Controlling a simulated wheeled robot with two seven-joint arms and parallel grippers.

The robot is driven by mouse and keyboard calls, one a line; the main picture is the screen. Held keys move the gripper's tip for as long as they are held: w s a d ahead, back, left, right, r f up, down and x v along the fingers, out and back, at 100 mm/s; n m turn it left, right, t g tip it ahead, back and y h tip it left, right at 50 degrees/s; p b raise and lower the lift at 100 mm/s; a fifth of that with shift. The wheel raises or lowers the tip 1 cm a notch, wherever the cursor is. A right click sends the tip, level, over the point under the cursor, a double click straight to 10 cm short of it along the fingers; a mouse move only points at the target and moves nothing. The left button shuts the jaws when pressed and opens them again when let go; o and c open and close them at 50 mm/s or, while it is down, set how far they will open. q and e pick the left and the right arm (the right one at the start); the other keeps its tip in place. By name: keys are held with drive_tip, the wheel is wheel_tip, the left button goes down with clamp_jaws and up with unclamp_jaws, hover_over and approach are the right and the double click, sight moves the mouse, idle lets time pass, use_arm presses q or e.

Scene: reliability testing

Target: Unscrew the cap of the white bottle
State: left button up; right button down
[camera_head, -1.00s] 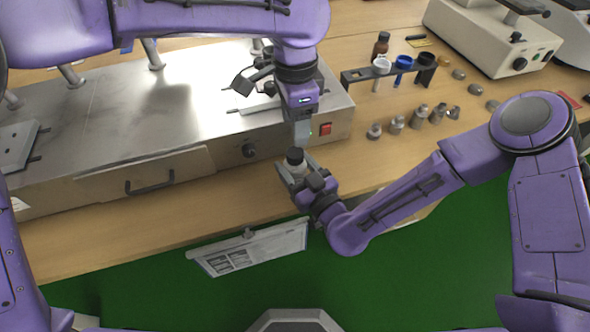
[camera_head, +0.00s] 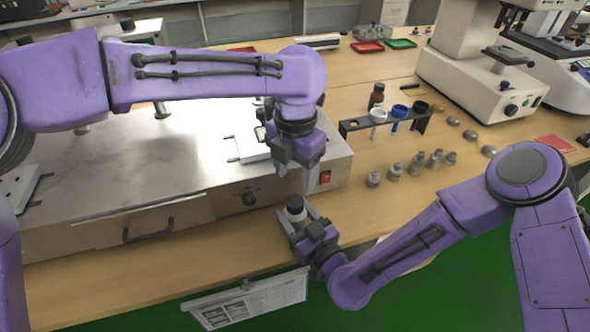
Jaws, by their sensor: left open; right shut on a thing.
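My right gripper (camera_head: 296,226) is shut on the bottle's body from the front right. My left gripper (camera_head: 297,180) is open and points down above the cap, slightly behind it. A gap shows between its fingertips and the cap. The lower part of the bottle is hidden by my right gripper.
A metal bench unit (camera_head: 130,180) fills the left, close behind the bottle. A black rack (camera_head: 385,123) with cups and several metal weights (camera_head: 418,164) stand to the right. A clipboard (camera_head: 250,302) hangs at the front edge.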

sight(295, 201)
use_arm(q)
drive_tip(key=shift+f+m, duration=0.1)
drive_tip(key=shift+m, duration=0.9)
wheel_tip(295, 201, down, 8)
drive_tip(key=shift+r, duration=0.1)
drive_tip(key=c, duration=1.1)
drive_tip(key=n, duration=0.6)
drive_tip(key=shift+n, duration=0.3)
drive_tip(key=n, duration=0.3)
drive_tip(key=shift+r+n, duration=0.1)
drive_tip(key=shift+n, duration=0.3)
drive_tip(key=n, duration=2.3)
drive_tip(key=shift+n, duration=0.3)
